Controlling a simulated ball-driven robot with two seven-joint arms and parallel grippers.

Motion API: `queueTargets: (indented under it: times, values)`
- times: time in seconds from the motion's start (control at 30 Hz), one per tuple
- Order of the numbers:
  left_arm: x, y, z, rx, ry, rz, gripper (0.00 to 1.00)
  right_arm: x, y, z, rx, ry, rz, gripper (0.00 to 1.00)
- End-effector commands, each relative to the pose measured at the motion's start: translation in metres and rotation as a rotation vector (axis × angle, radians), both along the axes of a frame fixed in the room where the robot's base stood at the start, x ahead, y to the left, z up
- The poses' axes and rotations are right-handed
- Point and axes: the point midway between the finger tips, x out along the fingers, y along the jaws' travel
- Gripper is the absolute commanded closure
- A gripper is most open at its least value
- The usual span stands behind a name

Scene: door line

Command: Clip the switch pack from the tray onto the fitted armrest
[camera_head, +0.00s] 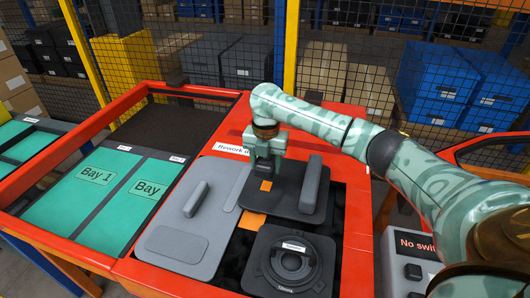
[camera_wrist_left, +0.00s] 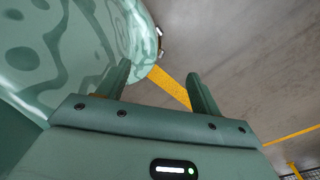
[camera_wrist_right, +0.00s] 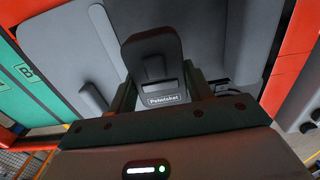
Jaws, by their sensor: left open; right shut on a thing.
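My right gripper (camera_head: 265,165) points down over the red bench and is shut on a dark grey piece. In the right wrist view the dark grey piece (camera_wrist_right: 150,48) stands between the fingers, with a slot and a small white label. It may be the switch pack; I cannot tell surely. Below it in the head view lies a dark panel with an upright padded bar (camera_head: 311,185). A lighter grey panel (camera_head: 178,247) with a similar bar (camera_head: 195,198) lies to its left. I cannot tell which bar is the fitted armrest. My left gripper (camera_wrist_left: 160,85) is open and empty above bare floor.
A round black speaker-like part (camera_head: 292,262) lies in front of the dark panel. A grey box labelled "No swit..." (camera_head: 414,246) stands at the right. Green bay panels (camera_head: 95,185) are at the left. Mesh fencing (camera_head: 225,55) and a yellow post (camera_head: 290,45) stand behind the bench.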

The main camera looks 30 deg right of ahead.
Motion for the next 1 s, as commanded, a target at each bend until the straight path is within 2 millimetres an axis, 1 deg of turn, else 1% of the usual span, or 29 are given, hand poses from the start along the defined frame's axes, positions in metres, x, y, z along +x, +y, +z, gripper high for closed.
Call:
queueTargets:
  times: [0.17, 0.3, 0.43, 0.6, 1.0]
  values:
    - [-0.011, 0.004, -0.02, 0.005, 0.023, -0.001, 0.35, 0.0, 0.0, -0.022, -0.001, 0.003, 0.001, 0.73]
    - [-0.027, 0.009, -0.039, 0.012, 0.052, -0.003, 0.35, 0.0, 0.0, -0.041, -0.001, 0.004, 0.002, 0.73]
    - [-0.033, 0.01, -0.051, 0.014, 0.066, -0.003, 0.35, 0.0, 0.0, -0.052, -0.001, 0.002, 0.0, 0.73]
    - [-0.031, 0.01, -0.058, 0.014, 0.066, -0.002, 0.35, 0.0, 0.0, -0.058, -0.001, 0.001, 0.0, 0.73]
    - [-0.026, 0.005, -0.058, 0.006, 0.057, 0.0, 0.35, 0.0, 0.0, -0.057, -0.002, -0.001, 0.0, 0.73]
